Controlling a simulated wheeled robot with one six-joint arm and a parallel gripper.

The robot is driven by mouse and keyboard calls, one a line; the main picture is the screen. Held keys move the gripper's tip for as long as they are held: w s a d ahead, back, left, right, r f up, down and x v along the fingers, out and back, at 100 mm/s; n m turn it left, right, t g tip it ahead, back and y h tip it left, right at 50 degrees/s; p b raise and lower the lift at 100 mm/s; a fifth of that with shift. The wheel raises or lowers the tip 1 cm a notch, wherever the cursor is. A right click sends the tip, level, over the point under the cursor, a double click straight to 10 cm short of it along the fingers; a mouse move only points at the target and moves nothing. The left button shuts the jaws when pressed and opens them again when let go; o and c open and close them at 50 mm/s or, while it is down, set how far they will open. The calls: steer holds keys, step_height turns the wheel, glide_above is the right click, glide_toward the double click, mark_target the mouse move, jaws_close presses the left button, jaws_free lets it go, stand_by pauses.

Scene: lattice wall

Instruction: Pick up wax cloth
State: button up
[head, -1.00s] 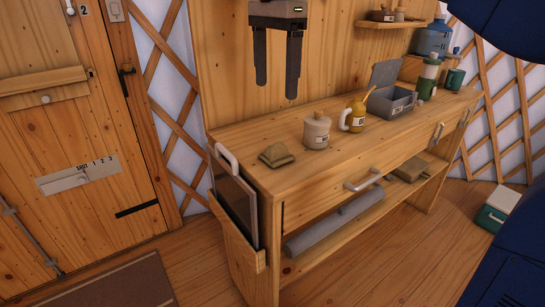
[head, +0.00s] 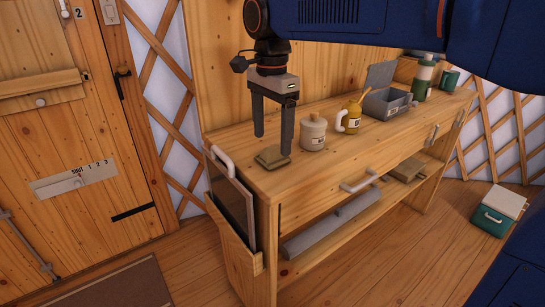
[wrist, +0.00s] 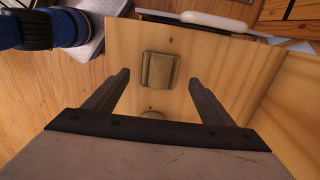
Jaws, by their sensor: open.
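The wax cloth (head: 272,158) is a small folded olive-tan piece lying flat on the left end of the wooden counter. It also shows in the wrist view (wrist: 158,69), centred ahead of the fingers. My gripper (head: 272,146) points down just above the cloth, with its two fingers apart and nothing between them. In the head view the right fingertip slightly overlaps the cloth's edge; I cannot tell whether it touches.
A lidded canister (head: 314,133) stands close to the right of my gripper. Beyond it are a yellow mug (head: 349,121), an open grey box (head: 387,102) and a green bottle (head: 424,78). A white-handled panel (head: 232,200) sits at the counter's left end.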

mark_target(272, 146)
steer(key=shift+w+d+f, duration=0.1)
steer(key=shift+f, duration=2.05)
steer(key=c, duration=1.2)
steer(key=shift+o, duration=0.2)
steer(key=shift+r, duration=0.1)
